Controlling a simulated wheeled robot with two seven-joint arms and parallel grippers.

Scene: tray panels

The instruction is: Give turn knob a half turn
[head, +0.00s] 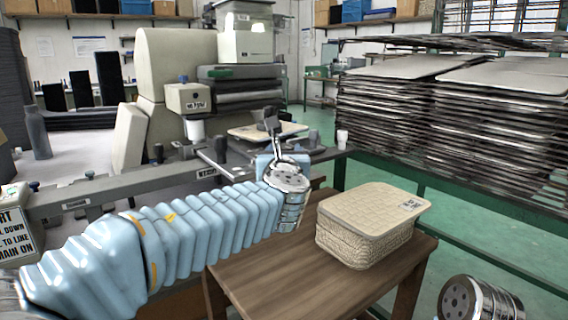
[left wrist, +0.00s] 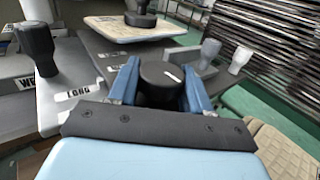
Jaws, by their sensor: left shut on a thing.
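The turn knob (left wrist: 160,78) is a round black knob with a short white mark on its top, seen close in the left wrist view. My left gripper (left wrist: 161,80) is shut on it, with one blue finger on each side. The white mark slants, running from upper left to lower right. The knob's lower part is hidden by my gripper's dark plate. In the head view my left arm reaches to the machine, and its wrist and hand hide the knob. My right gripper is not in view.
A board with a black handle (left wrist: 140,18) lies beyond the knob. A dark lever knob (left wrist: 35,45) stands at left, a grey one (left wrist: 207,54) and a white cup (left wrist: 239,59) at right. A woven basket (head: 360,243) sits on a wooden table (head: 270,285). Stacked trays (head: 440,120) stand at right.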

